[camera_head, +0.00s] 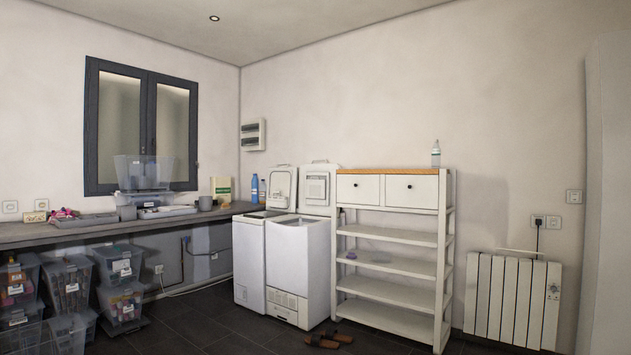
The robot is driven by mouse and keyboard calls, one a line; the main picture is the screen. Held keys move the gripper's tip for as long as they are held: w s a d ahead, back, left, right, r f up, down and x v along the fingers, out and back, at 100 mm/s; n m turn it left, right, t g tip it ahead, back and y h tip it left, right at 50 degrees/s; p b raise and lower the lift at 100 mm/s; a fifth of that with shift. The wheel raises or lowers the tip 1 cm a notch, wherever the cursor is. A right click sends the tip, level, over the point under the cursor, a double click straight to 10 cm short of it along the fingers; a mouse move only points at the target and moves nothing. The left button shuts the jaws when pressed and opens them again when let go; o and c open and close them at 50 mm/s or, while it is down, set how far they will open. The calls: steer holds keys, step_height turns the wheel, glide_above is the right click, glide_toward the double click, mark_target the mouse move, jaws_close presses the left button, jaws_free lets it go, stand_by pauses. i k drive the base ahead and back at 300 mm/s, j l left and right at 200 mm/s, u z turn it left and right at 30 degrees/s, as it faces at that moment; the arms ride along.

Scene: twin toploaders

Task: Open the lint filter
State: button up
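Two narrow white toploaders stand side by side in the back corner, the left toploader (248,265) and the right toploader (298,272). Two raised lids stand upright behind their tops, the left lid (282,184) and the right lid (312,208). The right lid carries a greyish square panel (316,187); I cannot tell whether this is the lint filter. The right machine has a small panel (283,311) low on its front. The insides of both machines are hidden from here. My gripper is not in view.
A white shelf unit (392,265) stands right of the machines, with brown sandals (328,340) on the floor before it. A long counter (95,230) with plastic bins (122,300) beneath runs along the left. A radiator (512,300) is at right.

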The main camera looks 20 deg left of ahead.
mark_target(314, 188)
steer(key=i+j+u, duration=0.15)
steer(key=i, duration=1.5)
steer(key=i+l, duration=0.1)
steer(key=i, duration=0.85)
steer(key=i+j+u, duration=0.2)
steer(key=i+u, duration=1)
steer(key=i+l+u, duration=0.2)
steer(key=i+u, duration=0.2)
steer(key=i+j+u, duration=0.1)
steer(key=i+u, duration=0.15)
steer(key=i, duration=0.3)
steer(key=i+u, duration=0.25)
steer(key=i, duration=0.25)
steer(key=i+j+z, duration=0.1)
steer(key=i+z, duration=0.35)
steer(key=i+j+z, duration=0.2)
steer(key=z, duration=0.3)
steer(key=i+j+z, duration=0.45)
steer(key=k+l, duration=0.05)
steer(key=k, duration=0.05)
